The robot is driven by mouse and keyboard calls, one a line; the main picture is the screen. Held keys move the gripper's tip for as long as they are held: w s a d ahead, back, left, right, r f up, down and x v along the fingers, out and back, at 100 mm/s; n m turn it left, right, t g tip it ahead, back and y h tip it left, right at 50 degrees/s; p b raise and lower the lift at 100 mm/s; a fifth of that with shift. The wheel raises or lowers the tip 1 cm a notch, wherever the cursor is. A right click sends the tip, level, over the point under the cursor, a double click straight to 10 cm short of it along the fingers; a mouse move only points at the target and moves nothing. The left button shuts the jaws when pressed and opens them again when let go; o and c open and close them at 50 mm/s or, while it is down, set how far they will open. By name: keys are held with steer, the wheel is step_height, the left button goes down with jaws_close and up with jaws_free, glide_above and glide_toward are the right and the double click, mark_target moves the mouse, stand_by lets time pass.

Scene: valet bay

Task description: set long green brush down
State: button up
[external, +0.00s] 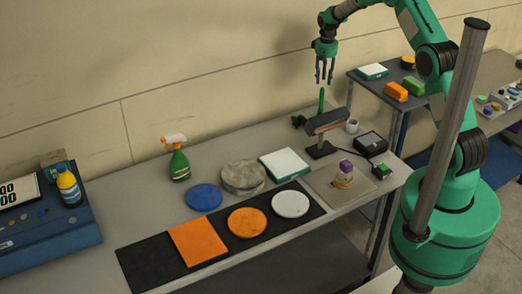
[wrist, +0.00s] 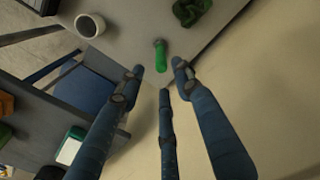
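The long green brush (external: 321,100) shows as a slim upright green shape near the back edge of the grey table, below my gripper; its lower end is hidden behind a dark brown stand-like object. In the wrist view the brush (wrist: 161,56) is a short green shape beyond the fingertips, near the table edge. My gripper (external: 325,80) hangs pointing down, just above the brush's top, with a small gap showing. In the wrist view the three blue fingers of my gripper (wrist: 160,75) are spread, with nothing held between them.
The dark brown object on a stand (external: 326,122) is close in front of the brush. A white mug (external: 352,126) stands to its right, and a crumpled dark green item (external: 298,121) to its left. A spray bottle (external: 179,163) and several discs stand farther left. The wall is behind.

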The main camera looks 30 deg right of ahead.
steer(key=s+a+r+t, duration=0.1)
steer(key=s+a+r, duration=0.2)
steer(key=s+r, duration=0.95)
steer(key=s+a+r+t, duration=0.1)
steer(key=s+a+r, duration=0.5)
steer(key=r, duration=1.1)
steer(key=s+r+n+t, duration=0.1)
steer(key=s+r, duration=0.2)
steer(key=s, duration=0.7)
steer(key=s+r+t, duration=0.1)
steer(key=s+r, duration=0.2)
steer(key=s, duration=0.7)
steer(key=s+a+f+t, duration=0.1)
steer(key=s+a, duration=0.1)
steer(key=s, duration=1.3)
steer(key=shift+s+a+f+n, duration=0.2)
steer(key=shift+s+f+n, duration=0.1)
steer(key=shift+f+n, duration=0.1)
steer(key=shift+f, duration=0.1)
step_height(320, 180, down, 16)
steer(key=b, duration=1.5)
steer(key=shift+r+b, duration=0.25)
steer(key=shift+b, duration=0.15)
